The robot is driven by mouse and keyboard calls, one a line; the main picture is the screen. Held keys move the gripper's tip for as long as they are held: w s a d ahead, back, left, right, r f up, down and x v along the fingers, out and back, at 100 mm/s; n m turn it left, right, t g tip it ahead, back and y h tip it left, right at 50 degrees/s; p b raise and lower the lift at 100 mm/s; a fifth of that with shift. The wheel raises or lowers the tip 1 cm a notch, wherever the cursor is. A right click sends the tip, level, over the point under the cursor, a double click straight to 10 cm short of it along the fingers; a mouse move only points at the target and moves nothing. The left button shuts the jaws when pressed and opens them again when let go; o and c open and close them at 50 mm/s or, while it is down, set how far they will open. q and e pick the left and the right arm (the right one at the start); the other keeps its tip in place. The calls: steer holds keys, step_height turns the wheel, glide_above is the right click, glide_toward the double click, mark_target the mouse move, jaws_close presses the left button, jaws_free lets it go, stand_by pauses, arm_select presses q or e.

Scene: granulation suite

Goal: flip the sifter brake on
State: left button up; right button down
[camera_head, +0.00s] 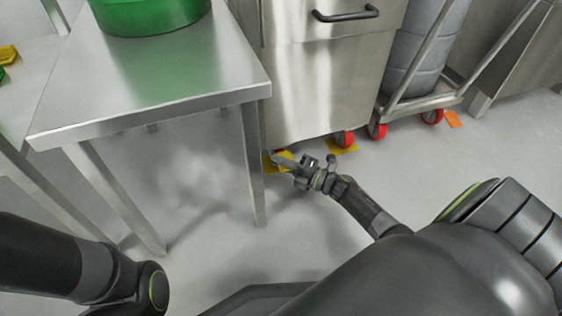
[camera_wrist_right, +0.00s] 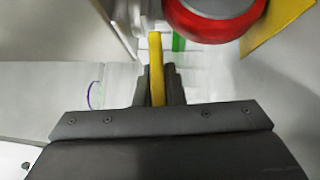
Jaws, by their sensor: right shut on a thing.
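My right gripper (camera_head: 285,162) is low, by the bottom front corner of a steel cabinet (camera_head: 325,85) on red casters. In the right wrist view its two dark fingers (camera_wrist_right: 157,88) are shut on a narrow yellow lever (camera_wrist_right: 156,58), which looks like the brake. The lever sticks out past the fingertips, left of a red caster wheel (camera_wrist_right: 212,22) and apart from it. I cannot tell from the lever whether the brake is on or off. My left arm shows at the lower left of the head view, but its gripper is out of the picture.
A steel table (camera_head: 180,70) with a green tub (camera_head: 150,15) stands left of the gripper, its front leg (camera_head: 254,170) close by. A wheeled cart (camera_head: 430,100) carrying a grey drum (camera_head: 425,45) is right of the cabinet. The pale floor in front is clear.

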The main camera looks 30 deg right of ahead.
steer(key=shift+f+n+t+y, duration=0.4)
steer(key=shift+n+t, duration=0.1)
steer(key=shift+n, duration=0.3)
steer(key=c, duration=1.8)
jaws_free()
steer(key=shift+s+d, duration=0.1)
steer(key=shift+d, duration=0.05)
steer(key=p+v, duration=0.1)
steer(key=v, duration=0.3)
steer(key=r+p+v, duration=0.1)
steer(key=p+v, duration=0.1)
steer(key=v, duration=0.3)
steer(key=r+p+v, duration=0.1)
steer(key=v, duration=0.4)
steer(key=shift+s+d+r+p, duration=0.1)
steer(key=shift+s+d+p, duration=0.2)
steer(key=shift+s+p, duration=0.05)
